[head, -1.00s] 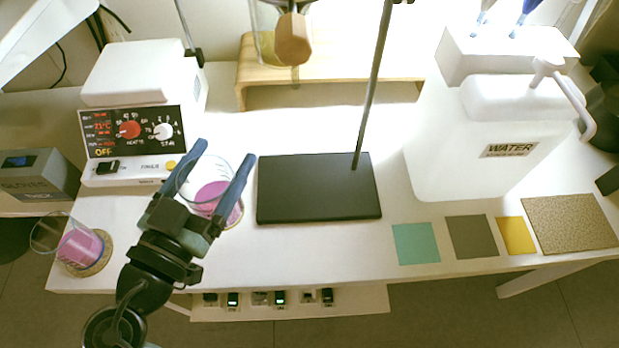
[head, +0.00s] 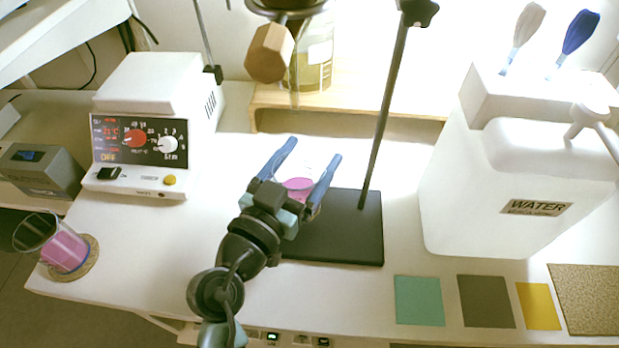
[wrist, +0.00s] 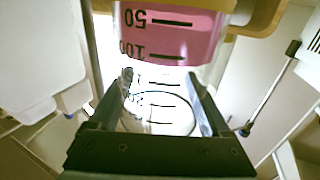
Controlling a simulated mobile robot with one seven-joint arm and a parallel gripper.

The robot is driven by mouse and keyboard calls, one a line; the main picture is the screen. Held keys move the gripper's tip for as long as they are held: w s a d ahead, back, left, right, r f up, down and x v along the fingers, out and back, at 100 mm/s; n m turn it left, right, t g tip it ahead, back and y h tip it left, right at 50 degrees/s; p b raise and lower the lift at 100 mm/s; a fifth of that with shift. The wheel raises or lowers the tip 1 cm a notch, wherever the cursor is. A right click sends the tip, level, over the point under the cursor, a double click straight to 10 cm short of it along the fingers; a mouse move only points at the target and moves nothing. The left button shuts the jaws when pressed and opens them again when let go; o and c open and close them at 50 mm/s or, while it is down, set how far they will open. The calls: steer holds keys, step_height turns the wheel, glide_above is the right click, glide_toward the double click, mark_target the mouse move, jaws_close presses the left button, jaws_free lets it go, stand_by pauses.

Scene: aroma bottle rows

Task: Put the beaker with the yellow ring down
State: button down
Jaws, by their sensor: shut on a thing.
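My gripper (head: 315,152) is shut around a clear beaker (head: 298,186) with pink liquid, one blue finger on each side. In the head view the beaker is at the upper left of the black stand base (head: 345,240), partly hidden by my gripper; I cannot tell its height above the surface. In the wrist view the beaker (wrist: 170,38) shows its pink liquid and black graduations between the fingers. Its yellow ring is not clear now. A second beaker with pink liquid (head: 64,250) stands on a round cork coaster (head: 88,268) at the table's left edge.
A hotplate stirrer (head: 140,150) stands at the back left. The stand's rod (head: 383,120) rises from the black base. A wooden shelf (head: 390,98) holds a yellow-liquid beaker (head: 312,65). A water jug (head: 480,220) and flat coloured squares (head: 420,300) are at right. The white table at left centre is clear.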

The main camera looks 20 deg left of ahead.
mark_target(308, 175)
steer(key=shift+f+b, duration=0.45)
steer(key=shift+f, duration=1.3)
steer(key=shift+f, duration=0.2)
jaws_free()
steer(key=shift+r, duration=0.15)
steer(key=shift+s, duration=0.15)
steer(key=s+a+b, duration=0.1)
steer(key=s, duration=1)
steer(key=shift+s+a, duration=0.15)
steer(key=shift+s, duration=0.2)
